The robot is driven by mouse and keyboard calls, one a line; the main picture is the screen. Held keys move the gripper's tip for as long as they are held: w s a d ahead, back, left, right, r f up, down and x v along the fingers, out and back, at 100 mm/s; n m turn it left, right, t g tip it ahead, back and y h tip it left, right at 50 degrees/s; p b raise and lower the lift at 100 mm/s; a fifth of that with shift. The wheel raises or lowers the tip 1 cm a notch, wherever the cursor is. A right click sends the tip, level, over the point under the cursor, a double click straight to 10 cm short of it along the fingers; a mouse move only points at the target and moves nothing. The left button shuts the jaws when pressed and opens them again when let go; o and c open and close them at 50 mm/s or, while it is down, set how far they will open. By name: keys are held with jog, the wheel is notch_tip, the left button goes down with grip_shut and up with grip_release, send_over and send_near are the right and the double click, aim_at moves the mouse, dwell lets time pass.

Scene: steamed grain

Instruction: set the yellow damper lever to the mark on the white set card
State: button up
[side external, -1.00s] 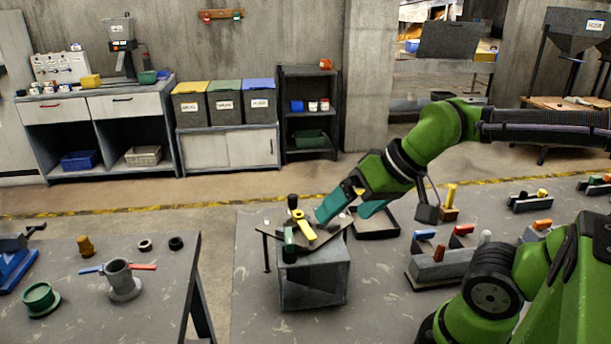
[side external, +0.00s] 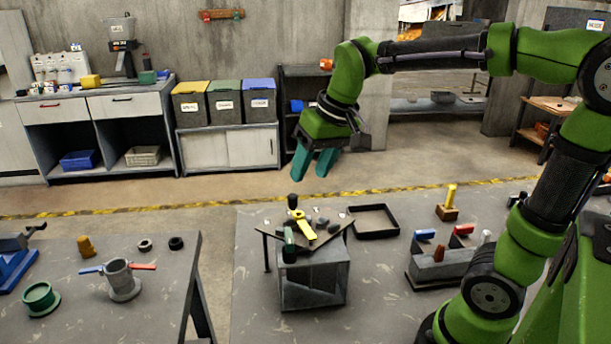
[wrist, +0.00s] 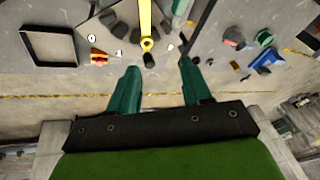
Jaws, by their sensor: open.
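The yellow damper lever (side external: 304,226) lies across the dark plate on top of a grey box stand (side external: 314,280). In the wrist view the lever (wrist: 146,22) shows at the top, its ringed end toward my gripper. My gripper (side external: 314,178) is raised well above and behind the stand, fingers pointing down. Its two teal fingers are apart with nothing between them, as the wrist view also shows (wrist: 159,75). Small white spots with dark marks show around the plate; I cannot tell which is the set card.
A dark knob (side external: 293,201) and a green cylinder (side external: 289,245) stand at the plate. An empty black tray (side external: 375,233) lies right of the stand. A yellow peg on a brown block (side external: 448,205) and a grey holder with coloured handles (side external: 440,268) are farther right.

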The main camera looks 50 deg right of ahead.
aim_at(293, 195)
jog(key=shift+w+d+r+g+h, duration=0.5)
jog(key=shift+w+d+r+g, duration=1.25)
jog(key=shift+w+r, duration=1.55)
jog(key=f, duration=1.1)
jog(key=w+f, duration=0.1)
jog(key=f, duration=0.5)
jog(key=shift+a+f, duration=0.15)
grip_shut()
